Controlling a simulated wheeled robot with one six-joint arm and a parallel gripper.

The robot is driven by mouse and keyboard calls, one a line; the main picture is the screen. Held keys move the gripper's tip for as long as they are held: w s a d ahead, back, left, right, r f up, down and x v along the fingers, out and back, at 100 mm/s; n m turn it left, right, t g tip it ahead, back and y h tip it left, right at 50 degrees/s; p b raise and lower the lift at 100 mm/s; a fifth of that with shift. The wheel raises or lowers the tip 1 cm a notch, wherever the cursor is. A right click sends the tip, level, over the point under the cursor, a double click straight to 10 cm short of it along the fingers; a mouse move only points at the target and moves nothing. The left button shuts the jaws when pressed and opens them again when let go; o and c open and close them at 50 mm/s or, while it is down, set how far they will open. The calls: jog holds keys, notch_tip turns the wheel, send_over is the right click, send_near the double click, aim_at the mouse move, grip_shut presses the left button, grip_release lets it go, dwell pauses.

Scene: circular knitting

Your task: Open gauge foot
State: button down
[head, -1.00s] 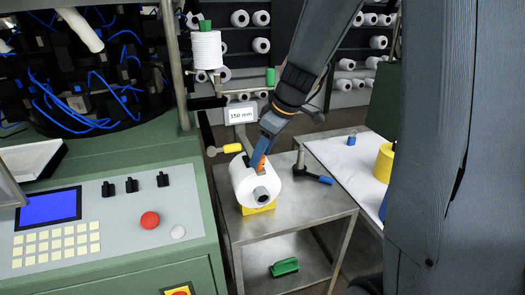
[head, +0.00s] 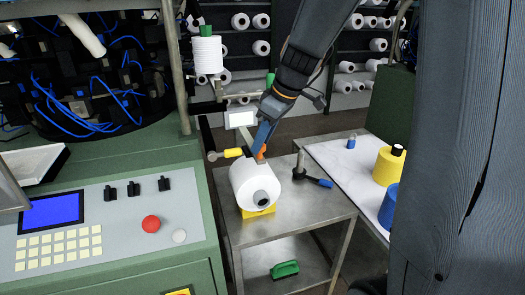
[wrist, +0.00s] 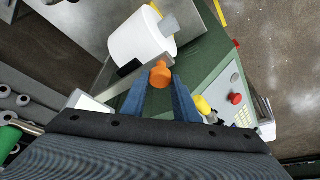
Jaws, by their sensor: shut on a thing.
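An orange knob (head: 261,151), seemingly the gauge foot's grip, is at the top of a white yarn package (head: 250,186). In the wrist view the orange knob (wrist: 160,74) sits between the two blue fingers of my gripper (wrist: 160,95), which is shut on it. A dark metal bar (wrist: 130,68) lies beside the knob, close to the package (wrist: 142,42). In the head view my gripper (head: 263,147) reaches down from above and behind the package. Whether the foot touches the package cannot be told. The gauge display (head: 240,119) is blank.
The package rests on a yellow cradle (head: 259,212) on a metal table (head: 305,215). A yellow-handled lever (head: 232,153) is left of my gripper. A black tool with a blue end (head: 312,178) lies right. A green control console (head: 110,225) stands left, and a white table with cones (head: 335,160) right.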

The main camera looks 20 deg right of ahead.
jog(key=shift+w+r, duration=0.1)
jog(key=shift+r, duration=0.2)
jog(key=c, duration=1.4)
grip_release()
jog(key=b+v, duration=0.2)
jog(key=v, duration=0.5)
jog(key=shift+r, duration=0.3)
jog(key=shift+d, duration=0.1)
jog(key=s+a+f+m+g+h+b, duration=0.1)
jog(key=s+f+m+b, duration=0.1)
jog(key=s+f+m, duration=0.2)
jog(key=s+a+f+m+h+b, duration=0.1)
jog(key=s+f+m, duration=0.4)
jog(key=s+f, duration=0.5)
notch_tip(320, 180, down, 9)
jog(key=shift+s+a+f+g+h+b, duration=0.2)
jog(key=shift+a+g+h+b, duration=0.2)
jog(key=shift+a+h, duration=0.2)
